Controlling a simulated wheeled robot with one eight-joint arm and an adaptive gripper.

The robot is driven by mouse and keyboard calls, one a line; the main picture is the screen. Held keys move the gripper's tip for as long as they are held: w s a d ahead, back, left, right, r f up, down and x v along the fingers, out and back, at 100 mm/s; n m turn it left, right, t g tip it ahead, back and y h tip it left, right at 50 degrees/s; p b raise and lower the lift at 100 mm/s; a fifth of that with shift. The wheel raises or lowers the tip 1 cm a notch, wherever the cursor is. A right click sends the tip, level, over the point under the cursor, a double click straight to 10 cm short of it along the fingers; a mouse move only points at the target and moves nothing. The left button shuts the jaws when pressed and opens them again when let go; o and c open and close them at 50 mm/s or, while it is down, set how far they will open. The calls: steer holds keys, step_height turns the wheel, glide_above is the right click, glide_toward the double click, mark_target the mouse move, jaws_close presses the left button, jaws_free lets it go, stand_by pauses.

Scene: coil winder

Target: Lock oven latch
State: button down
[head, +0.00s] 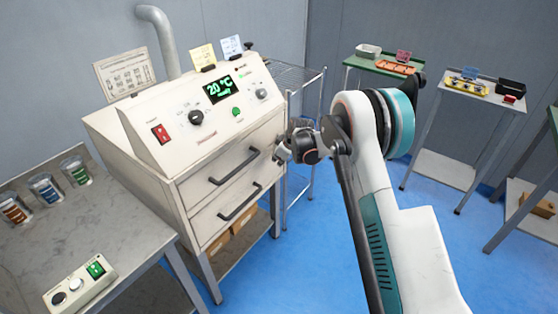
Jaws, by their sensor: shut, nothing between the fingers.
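The oven (190,160) is a cream cabinet on a stand at the left of centre. Its panel display (222,88) glows green and reads 20 °C. Two front drawers or doors carry dark bar handles, an upper handle (234,167) and a lower handle (240,202); both fronts look closed. My gripper (282,152) is at the oven's right front edge, beside the upper front, and looks shut and empty. My wrist partly covers it. Small dark parts at that edge may be the latch; I cannot tell its position or whether my gripper touches it.
A grey bench (105,226) at left holds several jars and a switch box (80,285). A wire rack (301,110) stands just behind my wrist. Side tables with trays (395,67) stand at the back right. Blue floor (310,270) is open in front of the oven.

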steer(key=shift+r, duration=0.1)
stand_by(0.8)
steer(key=s+r+p, duration=0.4)
steer(key=s+r, duration=0.4)
steer(key=s, duration=0.3)
steer(key=shift+r, duration=0.25)
steer(key=shift+a, duration=0.1)
